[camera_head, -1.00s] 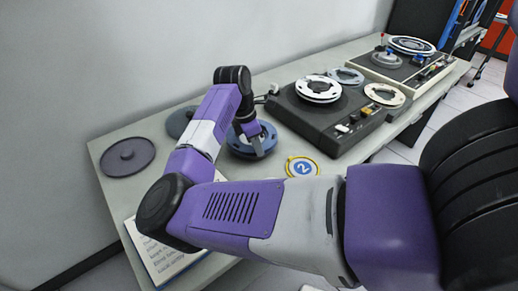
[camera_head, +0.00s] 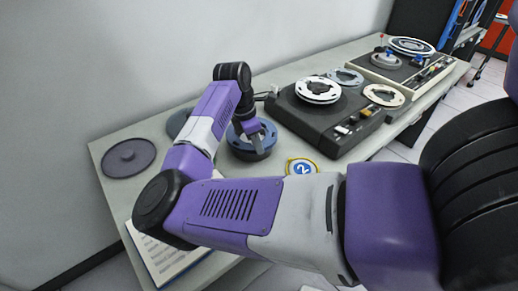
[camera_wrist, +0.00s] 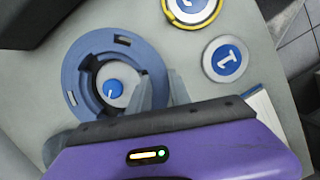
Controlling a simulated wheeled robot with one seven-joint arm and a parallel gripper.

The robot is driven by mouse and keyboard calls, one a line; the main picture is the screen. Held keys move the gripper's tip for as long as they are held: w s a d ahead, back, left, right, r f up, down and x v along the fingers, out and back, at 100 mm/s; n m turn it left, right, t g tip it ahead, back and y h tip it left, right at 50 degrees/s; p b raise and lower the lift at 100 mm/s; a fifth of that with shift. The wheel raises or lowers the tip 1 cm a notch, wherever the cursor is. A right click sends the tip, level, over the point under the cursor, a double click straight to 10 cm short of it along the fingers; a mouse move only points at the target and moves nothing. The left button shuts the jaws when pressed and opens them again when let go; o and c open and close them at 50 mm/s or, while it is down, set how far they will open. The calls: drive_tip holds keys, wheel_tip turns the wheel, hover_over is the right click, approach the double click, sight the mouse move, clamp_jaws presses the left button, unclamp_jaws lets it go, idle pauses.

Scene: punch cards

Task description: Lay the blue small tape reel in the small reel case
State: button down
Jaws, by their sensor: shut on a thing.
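The blue small tape reel (camera_head: 262,137) is under my gripper at the middle of the table. In the wrist view, the reel (camera_wrist: 72,80) is a blue ring with slots around a hub with a blue centre. My gripper (camera_wrist: 162,92) is shut on the right part of the reel; its fingers partly hide that side. In the head view, a darker round shape (camera_head: 250,155) shows just below the reel; I cannot tell whether this is the small reel case. A dark round lid-like disc (camera_head: 128,158) lies at the table's left end.
A second dark disc (camera_head: 178,122) is partly behind my arm. A tape deck (camera_head: 325,118) with reels stands to the right, another deck (camera_head: 405,65) beyond it. A yellow-rimmed "2" disc (camera_head: 301,167) and a grey "1" disc (camera_wrist: 225,59) lie nearby. A printed sheet (camera_head: 165,255) is at the front.

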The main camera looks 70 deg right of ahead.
drive_tip(key=shift+r+p, duration=1.05)
drive_tip(key=shift+r, duration=1.2)
drive_tip(key=shift+r, duration=0.1)
wheel_tip(320, 180, up, 7)
drive_tip(key=p, duration=0.2)
drive_tip(key=shift+p, duration=0.3)
